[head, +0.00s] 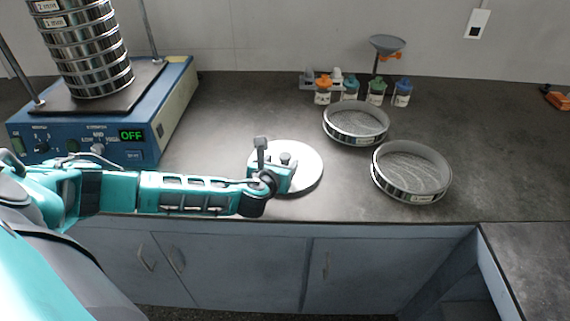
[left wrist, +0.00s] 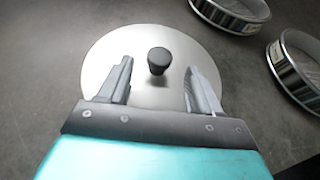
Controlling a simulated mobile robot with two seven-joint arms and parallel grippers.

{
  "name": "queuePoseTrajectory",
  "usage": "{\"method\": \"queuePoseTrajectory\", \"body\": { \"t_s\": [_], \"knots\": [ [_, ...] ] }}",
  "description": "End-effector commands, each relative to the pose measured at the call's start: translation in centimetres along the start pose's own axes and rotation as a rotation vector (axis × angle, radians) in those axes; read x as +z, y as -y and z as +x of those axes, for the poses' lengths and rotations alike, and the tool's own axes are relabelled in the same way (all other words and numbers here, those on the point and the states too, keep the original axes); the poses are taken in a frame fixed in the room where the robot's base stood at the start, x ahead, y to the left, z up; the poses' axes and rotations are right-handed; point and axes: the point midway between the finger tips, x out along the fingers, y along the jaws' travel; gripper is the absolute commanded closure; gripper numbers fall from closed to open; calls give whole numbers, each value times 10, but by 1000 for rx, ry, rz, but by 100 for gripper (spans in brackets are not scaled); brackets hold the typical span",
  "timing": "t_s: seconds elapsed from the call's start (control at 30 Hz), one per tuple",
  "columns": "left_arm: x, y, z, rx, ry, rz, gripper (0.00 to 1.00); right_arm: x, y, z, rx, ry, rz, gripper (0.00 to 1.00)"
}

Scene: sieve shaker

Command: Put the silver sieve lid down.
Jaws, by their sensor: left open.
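The silver sieve lid (head: 308,172) lies flat on the dark counter, in front of the robot and right of the shaker. Its black knob (head: 285,158) points up. My left gripper (head: 272,160) is over the lid, at the knob. In the left wrist view the lid (left wrist: 110,60) fills the middle, and its knob (left wrist: 158,60) stands between and just beyond the open fingers (left wrist: 158,85), with a gap on both sides. Nothing is held. My right gripper is not in view.
The blue sieve shaker (head: 85,125) with a stack of sieves (head: 88,50) stands at the left; its display reads OFF. Two loose sieves (head: 356,124) (head: 411,173) lie right of the lid. The right counter is mostly clear.

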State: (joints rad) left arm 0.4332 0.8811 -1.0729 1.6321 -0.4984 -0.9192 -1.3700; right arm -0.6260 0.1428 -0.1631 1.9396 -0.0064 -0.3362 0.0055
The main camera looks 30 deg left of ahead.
Motion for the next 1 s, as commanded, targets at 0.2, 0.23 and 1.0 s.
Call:
{"method": "queuePoseTrajectory", "body": {
  "t_s": [0.2, 0.23, 1.0],
  "knots": [
    [3, -1, 29, 2, 0, 0, 36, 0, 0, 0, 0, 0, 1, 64],
    [3, -1, 31, 1, 0, 0, 36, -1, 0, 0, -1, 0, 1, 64],
    [3, -1, 39, 0, 0, 0, 72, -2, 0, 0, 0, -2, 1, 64]
  ]
}}
